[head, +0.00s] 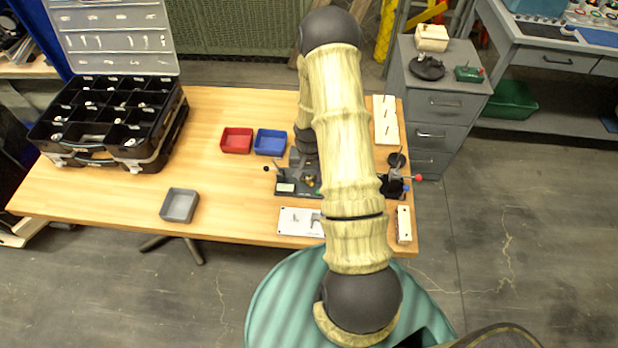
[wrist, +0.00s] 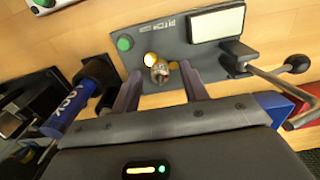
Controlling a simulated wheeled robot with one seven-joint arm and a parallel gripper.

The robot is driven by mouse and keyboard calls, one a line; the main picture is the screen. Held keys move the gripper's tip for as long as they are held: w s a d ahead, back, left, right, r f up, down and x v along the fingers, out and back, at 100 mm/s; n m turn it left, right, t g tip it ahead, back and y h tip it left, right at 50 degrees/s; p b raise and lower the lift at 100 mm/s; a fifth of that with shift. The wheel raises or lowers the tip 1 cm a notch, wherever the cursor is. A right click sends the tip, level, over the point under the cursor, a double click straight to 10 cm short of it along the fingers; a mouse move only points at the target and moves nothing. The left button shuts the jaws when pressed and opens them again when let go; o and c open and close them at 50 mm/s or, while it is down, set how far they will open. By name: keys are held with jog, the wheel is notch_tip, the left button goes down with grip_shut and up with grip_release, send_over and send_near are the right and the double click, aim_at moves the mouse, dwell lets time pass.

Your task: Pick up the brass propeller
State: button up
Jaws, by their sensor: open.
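The brass propeller (wrist: 160,70) shows in the wrist view as a small brass-coloured piece on the dark grey fixture (wrist: 165,45). My gripper (wrist: 160,82) is open, with one finger on each side of the brass piece in the picture. I cannot tell whether the fingers touch it or are still above it. In the head view the dark fixture (head: 290,188) stands on the table, partly behind my arm. A small yellowish spot shows there, but my arm hides most of the gripper area.
The wooden table (head: 240,205) also bears a red bin (head: 236,140), a blue bin (head: 270,142), a grey tray (head: 180,205), a white plate (head: 296,222) and a black organiser case (head: 110,115). A lever with a black knob (wrist: 296,63) sticks out beside the fixture. The table's left-middle is clear.

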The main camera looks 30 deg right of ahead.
dwell(0.4)
grip_shut()
jog(key=shift+r, duration=0.15)
notch_tip(320, 180, up, 10)
jog(key=shift+f+b, duration=0.1)
jog(key=shift+b, duration=0.55)
dwell(0.4)
